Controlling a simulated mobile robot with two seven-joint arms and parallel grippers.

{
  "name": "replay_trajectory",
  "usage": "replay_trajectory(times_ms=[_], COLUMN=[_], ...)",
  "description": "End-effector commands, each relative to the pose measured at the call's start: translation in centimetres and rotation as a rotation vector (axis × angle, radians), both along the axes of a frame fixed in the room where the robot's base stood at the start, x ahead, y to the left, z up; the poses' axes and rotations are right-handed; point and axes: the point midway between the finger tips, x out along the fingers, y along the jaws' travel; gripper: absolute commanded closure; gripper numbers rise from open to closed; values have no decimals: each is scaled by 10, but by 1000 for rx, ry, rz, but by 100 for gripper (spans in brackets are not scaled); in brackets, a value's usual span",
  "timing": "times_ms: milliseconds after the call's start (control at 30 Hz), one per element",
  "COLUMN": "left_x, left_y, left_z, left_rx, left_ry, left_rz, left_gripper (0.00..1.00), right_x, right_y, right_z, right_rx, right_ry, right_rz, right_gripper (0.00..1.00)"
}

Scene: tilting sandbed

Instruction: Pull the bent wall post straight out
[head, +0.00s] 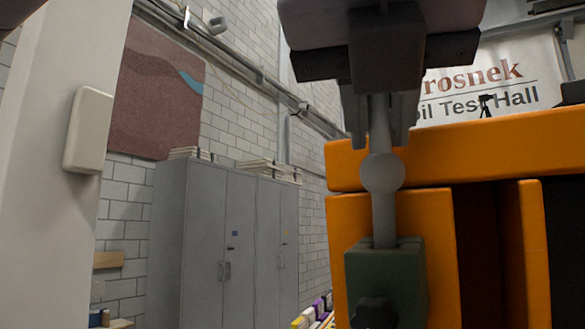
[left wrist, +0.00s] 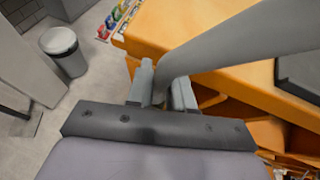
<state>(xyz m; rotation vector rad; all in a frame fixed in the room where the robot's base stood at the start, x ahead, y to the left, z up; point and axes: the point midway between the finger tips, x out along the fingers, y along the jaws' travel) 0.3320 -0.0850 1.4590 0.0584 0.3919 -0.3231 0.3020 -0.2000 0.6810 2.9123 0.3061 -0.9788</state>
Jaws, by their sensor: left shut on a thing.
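The wall post (head: 383,215) is a pale grey rod with a round ball partway along it. Its lower end meets the top of a dark green block (head: 390,275) on the orange wall; how deep it sits there is hidden. My left gripper (head: 380,125) comes down from the top and is shut on the rod above the ball. In the left wrist view my left fingers (left wrist: 163,92) close around a grey bar (left wrist: 235,45) that runs to the upper right. My right gripper is not in view.
A black knob (head: 375,313) is on the green block's front. The orange frame (head: 455,145) stands close behind the post, with dark openings at the right. Grey lockers (head: 215,240) stand at the left. A bin (left wrist: 63,50) stands on the floor.

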Motion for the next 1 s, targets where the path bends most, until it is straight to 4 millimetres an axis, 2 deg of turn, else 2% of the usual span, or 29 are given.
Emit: replay_trajectory(times_ms=[500,1000], left_x=[-4,-4], left_y=[3,3], left_z=[28,32], left_rx=[-2,-2], left_ry=[-2,-2], left_rz=[0,0], left_gripper=[100,100], right_x=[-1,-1], right_y=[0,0], right_z=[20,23], right_rx=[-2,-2], right_ry=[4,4], right_rz=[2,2], right_gripper=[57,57])
